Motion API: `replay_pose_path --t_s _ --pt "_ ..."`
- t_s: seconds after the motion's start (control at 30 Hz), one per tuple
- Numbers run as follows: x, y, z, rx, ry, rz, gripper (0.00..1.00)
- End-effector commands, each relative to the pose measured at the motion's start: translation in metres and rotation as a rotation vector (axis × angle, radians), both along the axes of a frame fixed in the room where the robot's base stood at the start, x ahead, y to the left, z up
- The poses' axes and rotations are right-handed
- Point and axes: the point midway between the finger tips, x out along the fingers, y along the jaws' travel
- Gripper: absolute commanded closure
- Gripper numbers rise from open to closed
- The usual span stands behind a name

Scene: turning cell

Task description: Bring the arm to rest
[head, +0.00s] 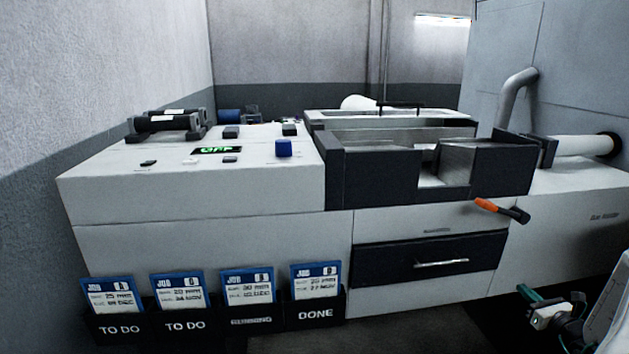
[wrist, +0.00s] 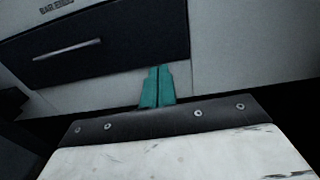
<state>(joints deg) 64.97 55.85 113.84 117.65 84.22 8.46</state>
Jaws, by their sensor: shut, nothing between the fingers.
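My gripper (head: 527,293) is at the lower right of the head view, in front of the white machine cabinet. Its teal fingers also show in the wrist view (wrist: 157,87), side by side and closed together with nothing between them. Part of my white arm shows at the right edge of the head view. In the wrist view the fingers stand in front of the cabinet face, beside a dark drawer (wrist: 110,45) with a bar handle. I cannot tell the exact gap between the fingers and the cabinet.
A dark drawer (head: 400,263) is below. Several job cards in black holders (head: 315,312) hang at the front left. Dark floor (head: 420,335) shows in front.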

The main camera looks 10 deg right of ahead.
Motion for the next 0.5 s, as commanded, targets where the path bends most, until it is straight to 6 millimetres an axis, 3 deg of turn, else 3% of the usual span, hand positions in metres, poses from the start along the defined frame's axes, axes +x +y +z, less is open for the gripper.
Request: replay_pose_path --t_s 0.17,0.27,0.5 --pt "-0.007 0.047 -0.011 -0.015 0.065 0.179 1.00" --pt "-0.009 0.086 0.006 -0.070 0.099 0.346 1.00" --pt "-0.015 0.197 0.070 -0.296 0.164 0.818 1.00"
